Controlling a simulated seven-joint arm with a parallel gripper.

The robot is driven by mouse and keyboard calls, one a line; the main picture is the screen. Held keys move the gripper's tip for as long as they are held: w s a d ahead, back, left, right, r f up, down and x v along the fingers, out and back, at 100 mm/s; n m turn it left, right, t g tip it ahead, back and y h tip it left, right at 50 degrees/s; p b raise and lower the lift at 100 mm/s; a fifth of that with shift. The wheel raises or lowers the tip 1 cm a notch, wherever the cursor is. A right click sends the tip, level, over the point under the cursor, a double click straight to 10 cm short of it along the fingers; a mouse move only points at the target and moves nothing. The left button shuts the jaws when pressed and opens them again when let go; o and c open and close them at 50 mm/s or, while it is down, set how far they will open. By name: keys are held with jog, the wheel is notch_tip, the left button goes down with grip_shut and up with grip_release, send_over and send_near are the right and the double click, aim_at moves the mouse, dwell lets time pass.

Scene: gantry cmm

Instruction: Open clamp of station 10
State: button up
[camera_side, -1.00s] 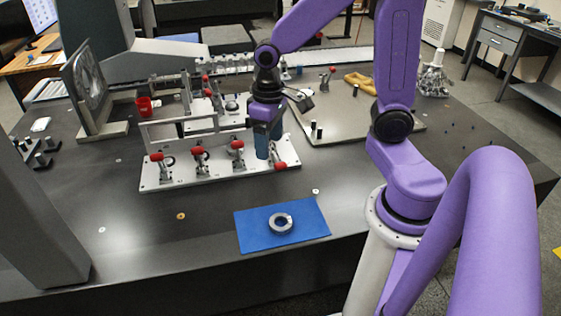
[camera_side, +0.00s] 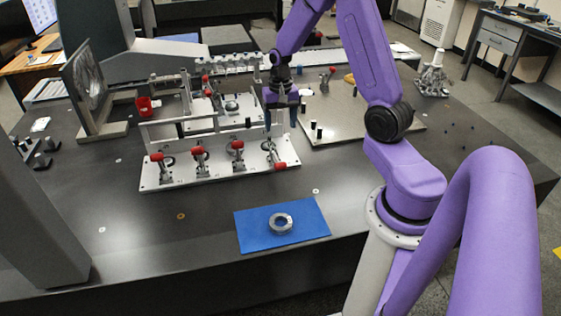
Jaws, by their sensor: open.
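A light fixture plate (camera_side: 215,179) on the dark table carries a front row of toggle clamps with red handles. The left clamp (camera_side: 157,157), the second clamp (camera_side: 198,151) and the third clamp (camera_side: 238,146) have their red tips raised. The right-end clamp (camera_side: 280,165) has its red tip low, near the plate's right edge. I cannot read station numbers, so I cannot tell which is station 10. My gripper (camera_side: 281,119) is open and empty, pointing down above and behind the right-end clamp, apart from its handle.
A smaller fixture plate (camera_side: 250,118) with red-handled clamps stands behind. A pale plate (camera_side: 345,128) with dark pins lies to the right. A blue mat (camera_side: 255,237) with a metal ring (camera_side: 281,222) lies in front. A red cup (camera_side: 143,105) stands at left. The front table is mostly clear.

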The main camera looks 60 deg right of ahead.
aim_at(281, 163)
notch_tip(281, 163, down, 16)
jog(key=shift+r, duration=0.2)
dwell(0.4)
grip_shut()
